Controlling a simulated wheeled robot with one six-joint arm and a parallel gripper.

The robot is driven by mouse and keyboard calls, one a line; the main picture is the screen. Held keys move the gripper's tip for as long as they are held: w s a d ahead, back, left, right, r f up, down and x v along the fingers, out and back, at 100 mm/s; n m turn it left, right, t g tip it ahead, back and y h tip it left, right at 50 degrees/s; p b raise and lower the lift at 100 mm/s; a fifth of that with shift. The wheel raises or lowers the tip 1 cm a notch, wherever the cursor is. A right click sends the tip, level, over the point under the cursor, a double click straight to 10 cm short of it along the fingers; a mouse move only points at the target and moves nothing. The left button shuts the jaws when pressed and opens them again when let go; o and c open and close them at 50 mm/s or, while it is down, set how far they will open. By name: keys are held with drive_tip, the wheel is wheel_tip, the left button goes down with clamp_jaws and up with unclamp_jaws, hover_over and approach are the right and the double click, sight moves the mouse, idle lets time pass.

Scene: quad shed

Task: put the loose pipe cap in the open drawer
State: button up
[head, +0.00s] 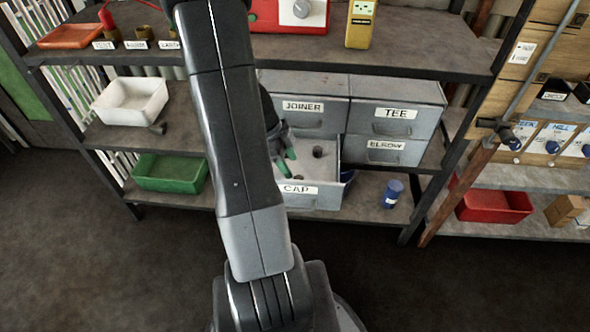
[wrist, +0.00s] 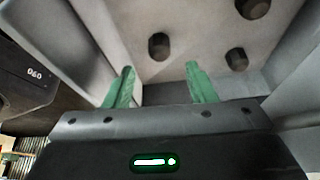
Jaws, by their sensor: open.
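The open drawer (head: 325,197), labelled CAP, is pulled out below the JOINER drawer. In the wrist view its pale inside (wrist: 200,25) shows dark round pieces that look like pipe caps: one near the middle (wrist: 158,46), one at the right (wrist: 236,59) and one at the top edge (wrist: 252,8). In the head view a dark cap (head: 318,151) shows inside the drawer. I cannot tell which cap is the loose one. My gripper (head: 285,160) is over the left part of the drawer. In the wrist view its green fingers (wrist: 160,85) are apart with nothing held between them.
Shut drawers labelled JOINER (head: 303,120), TEE (head: 395,125) and ELBOW (head: 385,158) surround it. A blue container (head: 393,193) stands right of the drawer. A white tray (head: 130,103) and a green tray (head: 170,174) sit left. The shelf above (head: 400,58) overhangs. The floor in front is clear.

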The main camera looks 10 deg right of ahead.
drive_tip(key=v, duration=0.5)
drive_tip(key=shift+a+r+p, duration=0.15)
drive_tip(key=shift+r+p, duration=0.2)
idle(0.8)
